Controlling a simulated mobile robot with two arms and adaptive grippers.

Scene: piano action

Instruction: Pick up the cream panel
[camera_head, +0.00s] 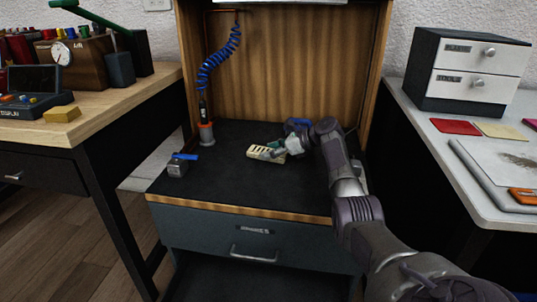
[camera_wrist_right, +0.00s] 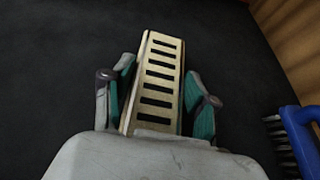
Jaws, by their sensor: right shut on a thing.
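The cream panel (camera_head: 265,154) is a flat oblong piece with a row of several dark slots. In the head view it is at the middle of the dark worktop (camera_head: 235,187). In the right wrist view the cream panel (camera_wrist_right: 160,75) points away from the wrist between the two green-padded fingers. My right gripper (camera_head: 279,150) is shut on it, with one finger on each long side, as the right wrist view of the gripper (camera_wrist_right: 163,98) shows. I cannot tell whether the panel touches the worktop. My left gripper is not in view.
A blue brush (camera_wrist_right: 300,140) lies right of the gripper. A grey block with a blue handle (camera_head: 179,165) sits at the worktop's left, and an orange-based holder (camera_head: 206,134) behind it. Wooden walls enclose the back. The worktop's front is clear.

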